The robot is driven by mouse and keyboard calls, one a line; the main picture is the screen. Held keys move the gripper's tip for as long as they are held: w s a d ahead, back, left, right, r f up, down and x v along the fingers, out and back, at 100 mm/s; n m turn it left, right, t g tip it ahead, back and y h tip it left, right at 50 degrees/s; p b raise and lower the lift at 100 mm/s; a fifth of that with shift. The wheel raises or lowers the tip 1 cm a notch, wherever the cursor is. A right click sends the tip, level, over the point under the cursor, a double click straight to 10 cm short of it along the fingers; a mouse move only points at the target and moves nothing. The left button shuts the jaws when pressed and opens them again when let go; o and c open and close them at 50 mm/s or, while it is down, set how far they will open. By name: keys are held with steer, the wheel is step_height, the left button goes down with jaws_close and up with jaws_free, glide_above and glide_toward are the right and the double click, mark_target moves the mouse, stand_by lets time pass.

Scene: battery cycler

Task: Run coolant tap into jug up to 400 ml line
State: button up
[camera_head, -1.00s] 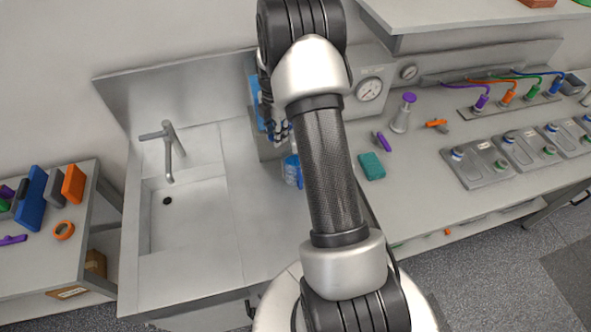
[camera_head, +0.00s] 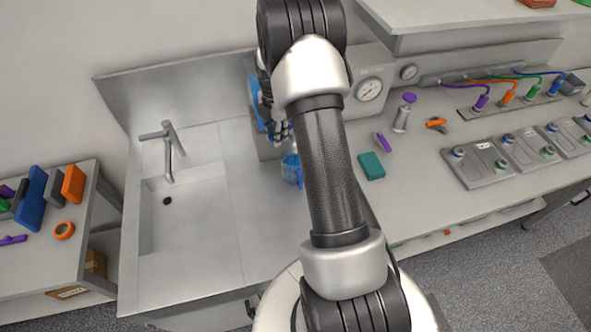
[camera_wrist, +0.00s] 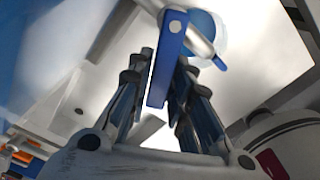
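A blue tap lever (camera_wrist: 168,60) stands between my gripper's fingers in the wrist view, on a silver tap body (camera_wrist: 198,38). My gripper (camera_wrist: 165,62) has its fingertips drawn in against both sides of the lever. In the head view my gripper (camera_head: 280,132) is at the front of the grey coolant unit, partly hidden by my arm. A clear jug with blue liquid (camera_head: 290,170) stands on the bench below it. Its round top also shows beyond the tap in the wrist view (camera_wrist: 212,22). The 400 ml line and exact level cannot be read.
A sink (camera_head: 185,210) with a grey faucet (camera_head: 170,150) is left of the jug. A teal block (camera_head: 371,166), purple-capped flask (camera_head: 403,112) and battery trays (camera_head: 480,163) lie to the right. The bench left of the jug is clear.

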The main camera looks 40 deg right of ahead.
steer(key=shift+w+d+r, duration=0.1)
steer(key=shift+w+d, duration=0.1)
steer(key=w+m, duration=0.1)
steer(key=m, duration=0.1)
steer(key=w+m, duration=0.1)
steer(key=m, duration=0.1)
steer(key=shift+d, duration=0.3)
steer(key=shift+o, duration=0.3)
steer(key=shift+w, duration=0.1)
steer(key=shift+o, duration=0.9)
step_height(320, 180, up, 8)
steer(key=p, duration=0.5)
steer(key=shift+w, duration=0.25)
